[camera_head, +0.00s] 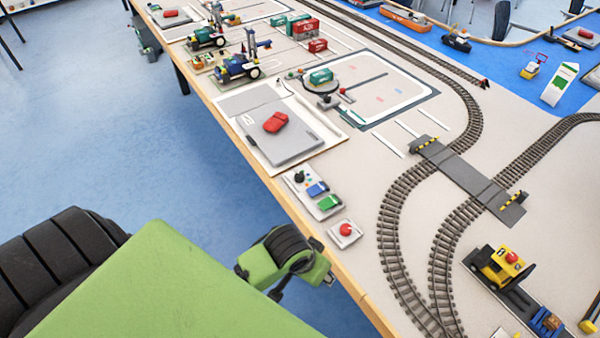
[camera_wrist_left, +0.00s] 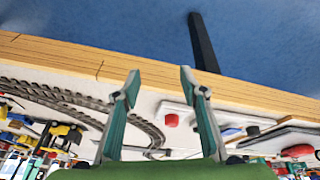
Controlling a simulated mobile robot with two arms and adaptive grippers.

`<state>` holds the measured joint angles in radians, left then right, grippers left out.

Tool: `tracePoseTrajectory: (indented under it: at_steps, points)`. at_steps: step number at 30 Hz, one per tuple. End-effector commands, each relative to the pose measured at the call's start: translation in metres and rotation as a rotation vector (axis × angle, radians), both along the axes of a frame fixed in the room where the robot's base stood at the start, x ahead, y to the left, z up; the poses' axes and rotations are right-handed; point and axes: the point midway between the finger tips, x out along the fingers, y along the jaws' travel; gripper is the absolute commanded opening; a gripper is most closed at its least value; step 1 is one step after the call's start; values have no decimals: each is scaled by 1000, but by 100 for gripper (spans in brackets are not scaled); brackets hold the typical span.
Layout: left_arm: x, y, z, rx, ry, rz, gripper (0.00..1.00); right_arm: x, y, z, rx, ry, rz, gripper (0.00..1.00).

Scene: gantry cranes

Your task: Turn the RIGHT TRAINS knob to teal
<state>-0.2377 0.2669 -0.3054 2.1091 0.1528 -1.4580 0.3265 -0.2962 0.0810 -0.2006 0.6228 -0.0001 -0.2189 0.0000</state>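No RIGHT TRAINS label is readable, and I cannot tell which control is that knob. Near the table's front edge in the head view, a small white panel (camera_head: 314,193) carries a dark round piece (camera_head: 299,177) and blue and green pieces. Beside it is a red round button or knob (camera_head: 346,229) on a white base; it also shows in the left wrist view (camera_wrist_left: 172,120), between the fingers in the picture but apart from them. My left gripper (camera_wrist_left: 158,82) is open and empty. In the head view its hand (camera_head: 287,258) is beside the table edge. My right gripper is out of view.
Curved train tracks (camera_head: 405,185) and a grey crossing (camera_head: 468,174) lie right of the panel. A grey tray (camera_head: 285,146) with a red piece is behind it. A yellow vehicle (camera_head: 498,268) stands at the lower right. Blue floor (camera_head: 130,140) is clear left of the table.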

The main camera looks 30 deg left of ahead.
Motion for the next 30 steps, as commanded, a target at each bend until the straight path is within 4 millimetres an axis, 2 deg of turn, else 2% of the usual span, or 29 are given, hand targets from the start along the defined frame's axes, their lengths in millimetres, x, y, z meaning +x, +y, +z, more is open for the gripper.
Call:
tracePoseTrajectory:
  at_steps: [1, 3, 10, 16, 20, 24, 27, 30]
  points:
    - [6, -3, 21, -5, -17, -1, 39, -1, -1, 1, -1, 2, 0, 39]
    - [14, -7, 38, -13, -19, 10, 39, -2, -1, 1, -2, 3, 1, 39]
    - [45, -7, 52, -16, -4, 77, 39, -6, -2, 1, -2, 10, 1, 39]
    - [86, 13, 59, 11, 10, 194, 39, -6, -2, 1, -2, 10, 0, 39]
    - [125, 48, 71, 50, 12, 347, 39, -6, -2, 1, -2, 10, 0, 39]
    - [166, 104, 96, 90, -1, 577, 39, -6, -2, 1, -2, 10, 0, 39]
    - [185, 138, 113, 102, -16, 719, 39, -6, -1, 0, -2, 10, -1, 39]
    - [195, 161, 126, 105, -27, 818, 39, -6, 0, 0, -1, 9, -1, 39]
